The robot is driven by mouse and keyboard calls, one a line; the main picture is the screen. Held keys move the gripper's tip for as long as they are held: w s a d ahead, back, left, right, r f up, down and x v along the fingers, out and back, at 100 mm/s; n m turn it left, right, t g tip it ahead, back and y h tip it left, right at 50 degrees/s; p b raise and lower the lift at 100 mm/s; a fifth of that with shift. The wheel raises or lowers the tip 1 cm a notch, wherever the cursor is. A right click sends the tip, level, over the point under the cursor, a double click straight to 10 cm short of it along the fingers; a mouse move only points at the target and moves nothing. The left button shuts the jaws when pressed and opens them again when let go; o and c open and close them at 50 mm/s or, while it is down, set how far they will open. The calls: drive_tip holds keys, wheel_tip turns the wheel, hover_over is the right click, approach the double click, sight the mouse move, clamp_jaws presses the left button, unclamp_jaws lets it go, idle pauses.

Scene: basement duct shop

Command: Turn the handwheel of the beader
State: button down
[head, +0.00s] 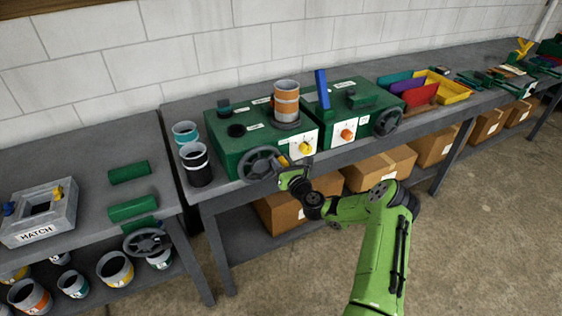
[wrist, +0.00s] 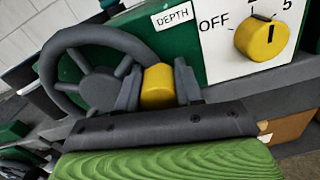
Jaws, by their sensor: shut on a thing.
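A dark grey spoked handwheel (head: 258,165) is on the front of the left green machine (head: 231,140) on the bench. It also shows in the wrist view (wrist: 92,75), beside a plate marked DEPTH. Its yellow grip (wrist: 157,87) sits between the two fingers of my gripper (wrist: 157,92). My gripper (head: 285,164) is shut on this grip at the wheel's right side. Whether the machine is labelled as the beader cannot be read.
A yellow dial (wrist: 262,37) marked OFF is just right of the handwheel. A second green machine (head: 375,97) with an orange dial (head: 347,134) and its own handwheel (head: 388,120) stands to the right. Cardboard boxes (head: 380,168) fill the shelf below.

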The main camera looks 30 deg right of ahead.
drive_tip(key=shift+f, duration=0.1)
drive_tip(key=c, duration=1)
unclamp_jaws()
drive_tip(key=s+b, duration=0.1)
drive_tip(key=s, duration=1.4)
drive_tip(key=shift+s, duration=0.35)
